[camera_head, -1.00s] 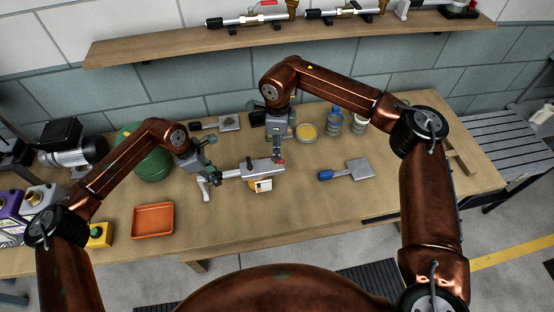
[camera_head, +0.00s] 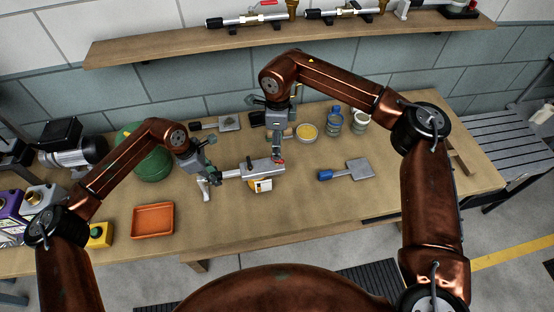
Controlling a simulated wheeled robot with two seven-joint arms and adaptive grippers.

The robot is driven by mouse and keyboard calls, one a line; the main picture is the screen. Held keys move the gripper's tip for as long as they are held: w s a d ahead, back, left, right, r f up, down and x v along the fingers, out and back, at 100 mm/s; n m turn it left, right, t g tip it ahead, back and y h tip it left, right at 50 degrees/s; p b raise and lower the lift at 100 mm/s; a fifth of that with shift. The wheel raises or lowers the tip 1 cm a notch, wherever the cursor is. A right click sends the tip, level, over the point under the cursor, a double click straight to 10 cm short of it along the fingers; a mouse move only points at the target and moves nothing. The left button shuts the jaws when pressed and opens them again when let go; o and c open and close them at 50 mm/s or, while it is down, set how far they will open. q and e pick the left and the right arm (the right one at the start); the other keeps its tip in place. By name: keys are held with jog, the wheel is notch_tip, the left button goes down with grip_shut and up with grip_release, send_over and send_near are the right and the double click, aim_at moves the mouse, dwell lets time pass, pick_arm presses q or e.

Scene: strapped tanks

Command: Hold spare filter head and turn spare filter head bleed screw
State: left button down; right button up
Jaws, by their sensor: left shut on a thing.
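The spare filter head (camera_head: 258,170) is a grey metal block with a pipe-like end to the left and a yellow-and-white labelled part below. My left gripper (camera_head: 215,177) is shut on its left end and holds it above or at the bench top; which one I cannot tell. A small red part, apparently the bleed screw (camera_head: 281,161), shows at its right end. My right gripper (camera_head: 278,157) points down right at this red part, and its fingers partly hide it. Its fingers are too small to show whether they are open or shut.
An orange tray (camera_head: 153,219) lies at the left front of the bench (camera_head: 330,215). A blue-handled flat tool (camera_head: 347,170) lies to the right. A yellow-filled dish (camera_head: 306,133), a blue bottle (camera_head: 333,121) and a pale jar (camera_head: 360,122) stand behind. A green tank (camera_head: 150,160) stands left.

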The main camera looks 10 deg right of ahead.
notch_tip(320, 180, up, 8)
dwell(1.1)
pick_arm(q)
jog(key=c, duration=1.7)
grip_release()
jog(key=p+v, duration=0.1)
jog(key=v, duration=0.5)
jog(key=d+p+v, duration=0.1)
jog(key=v, duration=0.6)
jog(key=d+p+v, duration=0.1)
jog(key=p+v, duration=0.1)
jog(key=v, duration=0.4)
jog(key=shift+r, duration=0.65)
pick_arm(e)
jog(key=r, duration=0.5)
jog(key=shift+s+r, duration=0.2)
jog(key=shift+s, duration=0.1)
